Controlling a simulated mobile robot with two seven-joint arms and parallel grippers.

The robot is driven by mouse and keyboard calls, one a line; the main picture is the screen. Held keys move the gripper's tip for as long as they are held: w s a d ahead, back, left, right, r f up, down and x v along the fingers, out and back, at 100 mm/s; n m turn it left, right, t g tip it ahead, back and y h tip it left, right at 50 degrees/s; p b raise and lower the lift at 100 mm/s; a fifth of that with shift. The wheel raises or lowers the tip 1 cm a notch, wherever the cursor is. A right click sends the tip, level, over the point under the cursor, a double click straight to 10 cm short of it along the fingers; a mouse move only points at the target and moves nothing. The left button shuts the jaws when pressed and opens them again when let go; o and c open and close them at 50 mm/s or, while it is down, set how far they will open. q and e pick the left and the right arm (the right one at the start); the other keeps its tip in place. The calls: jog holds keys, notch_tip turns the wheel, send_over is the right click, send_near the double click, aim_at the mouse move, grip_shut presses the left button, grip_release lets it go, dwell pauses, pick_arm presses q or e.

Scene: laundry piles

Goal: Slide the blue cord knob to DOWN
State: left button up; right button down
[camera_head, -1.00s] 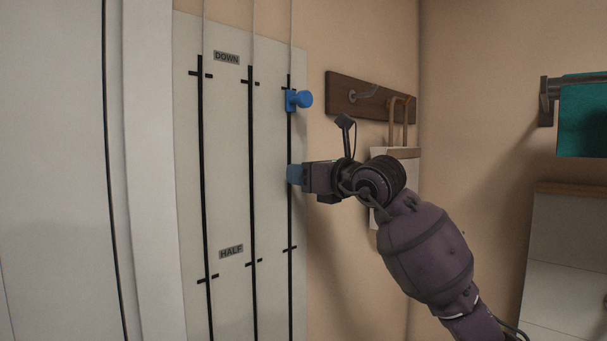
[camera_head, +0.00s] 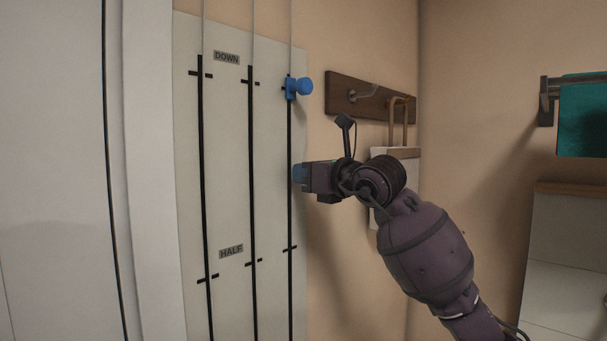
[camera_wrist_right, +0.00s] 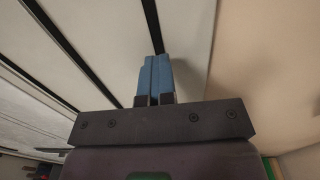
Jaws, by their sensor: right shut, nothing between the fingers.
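The blue cord knob (camera_head: 299,87) sits near the top of the rightmost black slot on the white panel (camera_head: 229,150), close to the short tick marks at the DOWN level. The DOWN label (camera_head: 227,58) is at the upper left of the panel and the HALF label (camera_head: 231,252) is lower down. My right gripper (camera_head: 299,176) is well below the knob, beside the rightmost slot, apart from the knob. Its blue fingers are together and empty, as the right wrist view (camera_wrist_right: 155,76) also shows. The knob is not visible in the wrist view. My left gripper is not in view.
A teal towel (camera_head: 584,115) hangs at the far right. A white door frame (camera_head: 153,170) borders the panel's left.

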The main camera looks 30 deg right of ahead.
dwell(0.4)
jog(key=c, duration=0.8)
grip_release()
jog(key=shift+b+v, duration=1.25)
jog(key=shift+v, duration=4.15)
